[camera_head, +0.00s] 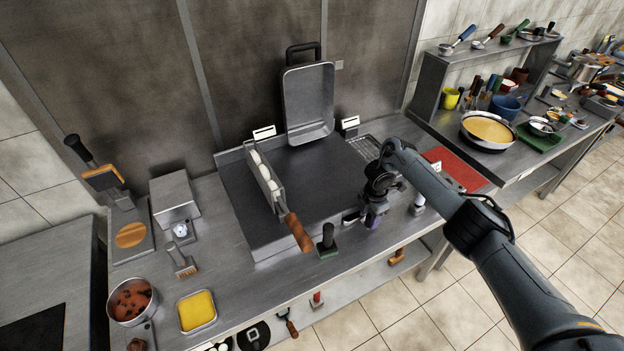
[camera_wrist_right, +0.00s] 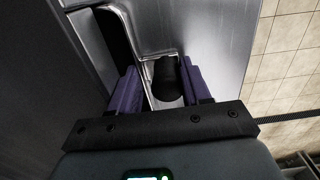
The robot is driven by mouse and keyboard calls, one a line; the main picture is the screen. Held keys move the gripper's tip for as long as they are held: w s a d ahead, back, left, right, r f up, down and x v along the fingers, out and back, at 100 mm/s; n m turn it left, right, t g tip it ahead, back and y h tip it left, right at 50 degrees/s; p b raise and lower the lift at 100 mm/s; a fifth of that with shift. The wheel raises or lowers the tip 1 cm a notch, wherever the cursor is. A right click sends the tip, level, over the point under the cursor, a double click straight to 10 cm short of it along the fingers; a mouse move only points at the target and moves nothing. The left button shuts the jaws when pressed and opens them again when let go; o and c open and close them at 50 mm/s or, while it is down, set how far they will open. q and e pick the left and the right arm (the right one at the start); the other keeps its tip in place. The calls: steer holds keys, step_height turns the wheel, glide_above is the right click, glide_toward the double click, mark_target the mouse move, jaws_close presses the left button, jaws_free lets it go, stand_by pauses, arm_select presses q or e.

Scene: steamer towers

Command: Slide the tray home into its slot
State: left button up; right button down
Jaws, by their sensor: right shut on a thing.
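My right gripper (camera_head: 373,216) is low at the front right edge of the flat-top griddle (camera_head: 312,185). In the right wrist view its two purple fingers are shut on a black handle (camera_wrist_right: 167,80). The handle sits beside a bright metal rim (camera_wrist_right: 125,20), which seems to belong to the tray. How far the tray sits in its slot cannot be told, since my gripper and wrist cover that spot in the head view. My left gripper is not in view.
A long holder with a wooden handle (camera_head: 298,232) lies on the griddle and overhangs its front. A dark-handled press (camera_head: 327,241) stands near the front edge. A red board (camera_head: 452,168) lies to the right. A yellow-filled pan (camera_head: 197,311) is at front left.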

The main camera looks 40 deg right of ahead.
arm_select(q)
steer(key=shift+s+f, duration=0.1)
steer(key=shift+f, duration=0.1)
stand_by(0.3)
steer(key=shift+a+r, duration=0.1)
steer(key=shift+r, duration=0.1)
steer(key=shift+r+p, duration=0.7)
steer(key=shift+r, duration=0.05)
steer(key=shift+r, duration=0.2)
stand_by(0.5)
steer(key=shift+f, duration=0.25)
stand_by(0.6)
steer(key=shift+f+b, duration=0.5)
steer(key=shift+b, duration=0.05)
stand_by(0.4)
